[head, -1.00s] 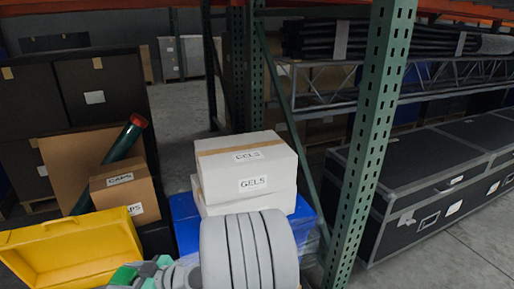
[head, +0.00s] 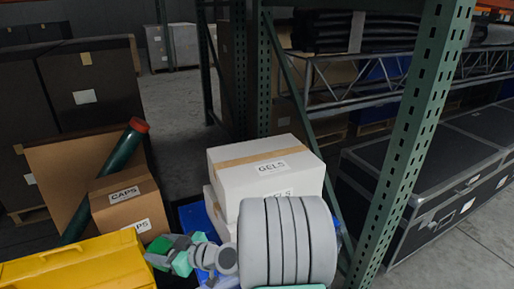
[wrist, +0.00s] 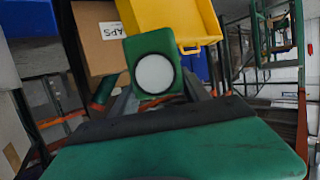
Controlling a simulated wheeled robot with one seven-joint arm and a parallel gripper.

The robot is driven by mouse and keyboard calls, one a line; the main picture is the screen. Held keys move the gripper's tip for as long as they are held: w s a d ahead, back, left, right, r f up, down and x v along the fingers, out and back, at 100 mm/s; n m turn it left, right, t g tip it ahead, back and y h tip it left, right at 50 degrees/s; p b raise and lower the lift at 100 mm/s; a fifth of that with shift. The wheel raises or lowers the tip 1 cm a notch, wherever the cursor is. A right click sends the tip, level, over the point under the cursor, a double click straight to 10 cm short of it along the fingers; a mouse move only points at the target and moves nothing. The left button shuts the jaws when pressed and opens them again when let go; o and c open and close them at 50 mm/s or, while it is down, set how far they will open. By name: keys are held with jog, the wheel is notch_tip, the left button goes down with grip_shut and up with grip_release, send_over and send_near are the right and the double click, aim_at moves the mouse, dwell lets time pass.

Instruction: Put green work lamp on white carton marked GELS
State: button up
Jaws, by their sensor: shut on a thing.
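The white carton marked GELS (head: 235,172) has a tan tape strip and a flat, bare top. It sits on another white carton (head: 213,203), partly hidden by my arm. The green work lamp (wrist: 150,45), with a round white lens, is held between the dark fingers of my gripper (wrist: 160,98) in the wrist view. In the head view the lamp (head: 163,246) shows as small green parts at my gripper (head: 180,255), left of and below the carton's top. My gripper is shut on the lamp; the exact contact is hard to make out.
A blue tote (head: 190,222) stands under the white cartons. A brown CAPS carton (head: 125,190), a leaning green tube (head: 105,180) and a yellow bin (head: 80,265) are at left. A green rack post (head: 415,140) rises close right of the cartons.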

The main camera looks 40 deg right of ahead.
jog(key=s+d+r+m+h+p, duration=0.2)
jog(key=d+r+m+h+p, duration=0.15)
jog(key=d+r+p, duration=0.55)
jog(key=s+d+r+m+t+h+p, duration=0.1)
jog(key=s+d+r+m+h+p, duration=0.2)
jog(key=d+r+p, duration=0.65)
jog(key=s+d+r+m+h+p, duration=0.2)
jog(key=d+r+h+p, duration=0.2)
jog(key=d+r+p, duration=0.55)
jog(key=b, duration=0.2)
send_over(263, 174)
jog(key=a, duration=0.2)
notch_tip(263, 174, down, 2)
jog(key=f, duration=0.1)
jog(key=w+d+f, duration=0.1)
jog(key=f, duration=0.2)
jog(key=d+f+p, duration=0.1)
jog(key=d+f, duration=0.1)
jog(key=w+d+f+p, duration=0.1)
jog(key=d+f, duration=0.1)
jog(key=f, duration=0.1)
jog(key=shift+w+f, duration=0.3)
jog(key=shift+f, duration=0.05)
jog(key=shift+a, duration=0.1)
